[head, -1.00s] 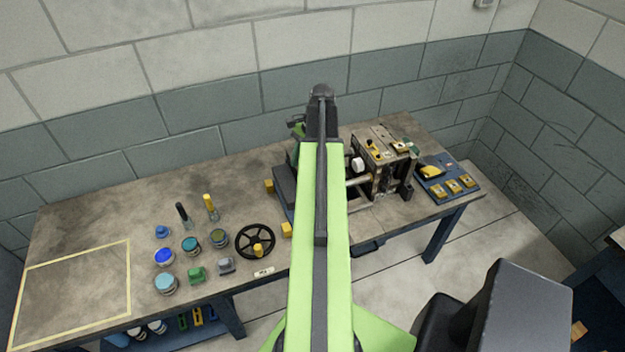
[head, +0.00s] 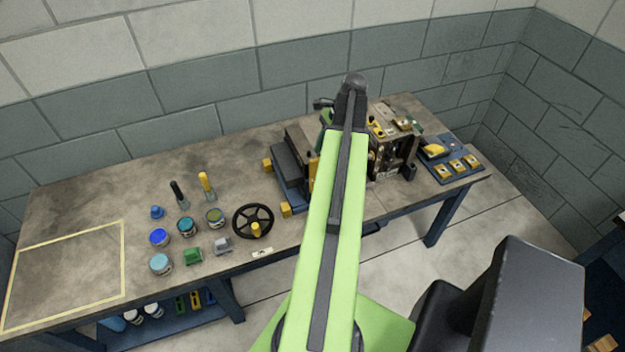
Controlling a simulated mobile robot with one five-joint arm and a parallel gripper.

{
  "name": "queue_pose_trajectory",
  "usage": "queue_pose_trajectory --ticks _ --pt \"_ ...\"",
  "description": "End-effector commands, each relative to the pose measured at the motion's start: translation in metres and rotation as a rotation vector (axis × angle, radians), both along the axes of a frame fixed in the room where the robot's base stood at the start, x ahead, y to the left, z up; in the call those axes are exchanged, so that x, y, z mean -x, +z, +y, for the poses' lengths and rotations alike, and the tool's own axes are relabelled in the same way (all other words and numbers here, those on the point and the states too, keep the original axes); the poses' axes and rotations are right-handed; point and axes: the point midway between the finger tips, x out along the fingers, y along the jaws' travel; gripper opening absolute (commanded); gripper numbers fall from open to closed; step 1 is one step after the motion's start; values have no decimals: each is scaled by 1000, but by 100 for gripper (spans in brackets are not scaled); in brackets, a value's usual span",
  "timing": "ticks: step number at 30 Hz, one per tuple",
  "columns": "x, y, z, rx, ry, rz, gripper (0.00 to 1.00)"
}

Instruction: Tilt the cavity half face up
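My green arm reaches over the bench and covers the middle of the mould. The dark wrist end hangs behind the mould's middle, and a small dark part of my gripper (head: 323,103) shows left of it. The fingertips are hidden behind the arm. Left of the arm, a dark grey block (head: 297,152) sits on a blue base with yellow corner blocks. Right of the arm, an upright metal mould block (head: 394,150) has yellow and green pieces on top. I cannot tell which is the cavity half, or whether my gripper touches either.
Several jars (head: 159,237) and two upright handled tools (head: 205,186) stand further left. A blue tray (head: 455,167) with yellow pieces lies at the right end. The taped square (head: 65,275) is empty.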

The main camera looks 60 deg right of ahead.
Motion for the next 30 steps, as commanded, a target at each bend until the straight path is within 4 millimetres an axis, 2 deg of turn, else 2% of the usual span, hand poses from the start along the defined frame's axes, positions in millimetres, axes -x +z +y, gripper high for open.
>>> queue_pose_trajectory --ticks 1,6,10,13,21,29,30 --pt "-3 -22 5 0 2 -1 36" --pt "-11 -57 16 0 1 0 36" --pt "-17 -75 24 0 2 0 36" --pt "-20 -80 27 0 1 0 36" --pt "-20 -78 27 0 1 0 35" --pt "-20 -78 27 0 1 0 1" --pt "-20 -78 27 0 1 0 0"
